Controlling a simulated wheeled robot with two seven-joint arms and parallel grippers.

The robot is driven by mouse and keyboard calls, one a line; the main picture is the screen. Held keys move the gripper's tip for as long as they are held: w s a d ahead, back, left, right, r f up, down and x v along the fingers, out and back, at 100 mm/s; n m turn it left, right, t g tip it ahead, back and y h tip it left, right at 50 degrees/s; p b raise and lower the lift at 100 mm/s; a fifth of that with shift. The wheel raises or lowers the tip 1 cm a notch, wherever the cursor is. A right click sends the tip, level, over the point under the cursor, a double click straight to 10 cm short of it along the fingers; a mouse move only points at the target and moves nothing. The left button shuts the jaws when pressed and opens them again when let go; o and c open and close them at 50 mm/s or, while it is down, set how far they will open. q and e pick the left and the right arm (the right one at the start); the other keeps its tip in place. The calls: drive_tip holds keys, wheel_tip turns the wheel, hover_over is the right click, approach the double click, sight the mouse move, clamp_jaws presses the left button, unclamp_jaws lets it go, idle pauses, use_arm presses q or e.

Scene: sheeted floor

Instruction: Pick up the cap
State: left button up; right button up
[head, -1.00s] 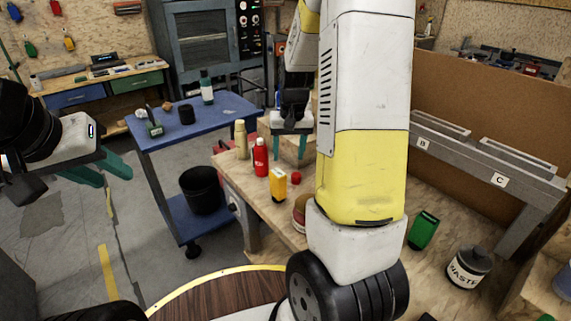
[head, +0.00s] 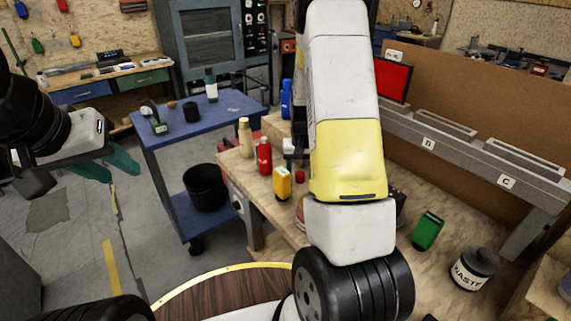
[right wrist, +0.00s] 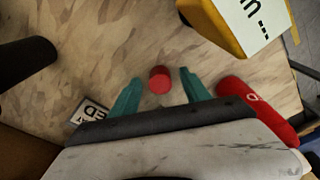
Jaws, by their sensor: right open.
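The cap (head: 300,177) is small, round and red, and lies on the wooden workbench (head: 270,205) just right of the yellow box. In the right wrist view the cap (right wrist: 159,80) appears between the tips of my open right gripper (right wrist: 161,77); I cannot tell how far above it they are. In the head view my own right arm hides most of that gripper. My left gripper (head: 118,169), with teal fingers, is open and empty over the floor at the left, far from the bench.
Near the cap stand a yellow box (head: 282,184), a red bottle (head: 264,156) and a beige bottle (head: 245,137). A blue bottle (head: 286,99) stands farther back. A green box (head: 427,231) and a waste pot (head: 472,268) are to the right. A blue cart (head: 165,135) stands left.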

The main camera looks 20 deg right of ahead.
drive_tip(key=shift+f, duration=0.2)
clamp_jaws()
drive_tip(key=shift+r, duration=0.1)
